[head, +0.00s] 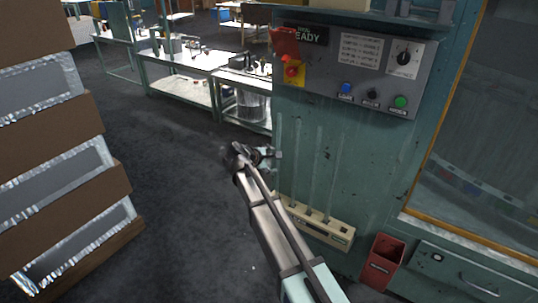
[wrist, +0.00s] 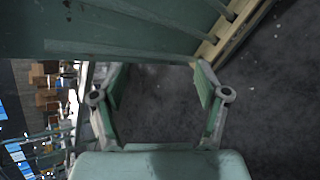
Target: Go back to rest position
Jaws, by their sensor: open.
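My gripper (wrist: 160,88) is open in the wrist view, with its two fingers apart and nothing between them. Dark floor shows through the gap. In the head view my gripper (head: 262,157) is small and partly hidden behind my arm, in front of the left edge of the green machine (head: 380,150). Clear glass tubes (head: 322,165) stand upright in a cream holder (head: 318,222) on the machine's front, to the right of my arm. The holder also shows at the top right of the wrist view (wrist: 216,45).
A control panel (head: 360,70) with buttons and a knob is on the machine. A red bin (head: 382,262) hangs below it, right of the holder. Stacked brown boxes (head: 60,160) stand at the left. Workbenches (head: 185,60) are behind. The floor (head: 175,190) between boxes and machine is clear.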

